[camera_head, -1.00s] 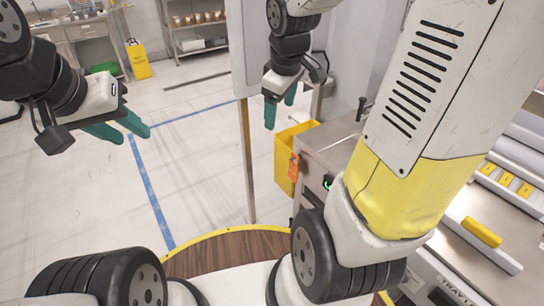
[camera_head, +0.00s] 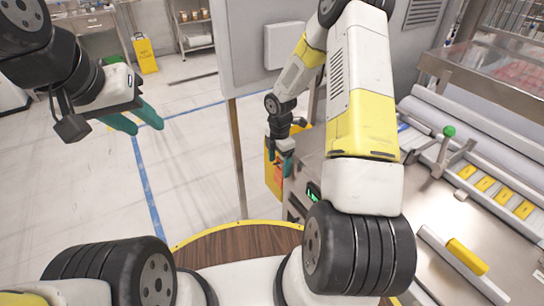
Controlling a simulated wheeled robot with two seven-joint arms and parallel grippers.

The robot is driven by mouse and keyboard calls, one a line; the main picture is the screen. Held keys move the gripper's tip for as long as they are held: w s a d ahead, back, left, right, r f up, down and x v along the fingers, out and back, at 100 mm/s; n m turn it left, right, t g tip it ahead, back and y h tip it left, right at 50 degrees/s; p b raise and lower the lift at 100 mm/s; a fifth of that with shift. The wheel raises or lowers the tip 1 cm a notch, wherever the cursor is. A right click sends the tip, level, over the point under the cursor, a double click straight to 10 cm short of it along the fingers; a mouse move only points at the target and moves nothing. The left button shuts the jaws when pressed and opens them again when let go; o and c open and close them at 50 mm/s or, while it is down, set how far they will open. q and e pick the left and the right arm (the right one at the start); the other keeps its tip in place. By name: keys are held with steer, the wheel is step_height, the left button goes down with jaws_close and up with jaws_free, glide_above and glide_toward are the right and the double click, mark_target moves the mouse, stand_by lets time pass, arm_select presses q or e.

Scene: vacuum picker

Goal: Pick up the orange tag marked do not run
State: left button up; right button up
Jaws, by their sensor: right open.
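The orange tag (camera_head: 278,174) hangs at the left side of the steel machine, in front of a yellow bin. It is small, and its lettering cannot be read. My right gripper (camera_head: 281,160) has its teal fingers at the tag, one on each side of its upper part as seen from here. It is open; whether a finger touches the tag cannot be told. My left gripper (camera_head: 136,119) is open and empty, with teal fingers, over the floor at the left, far from the tag.
The yellow bin (camera_head: 269,176) stands behind the tag. A thin post (camera_head: 238,155) rises left of it under a grey panel (camera_head: 243,45). The steel machine (camera_head: 460,215), with yellow packs and a green-knobbed lever, fills the right. The floor at left is open.

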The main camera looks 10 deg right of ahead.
mark_target(279, 169)
steer(key=f, duration=0.5)
steer(key=shift+w+d+f, duration=0.15)
steer(key=shift+w+f, duration=0.2)
steer(key=c, duration=1.4)
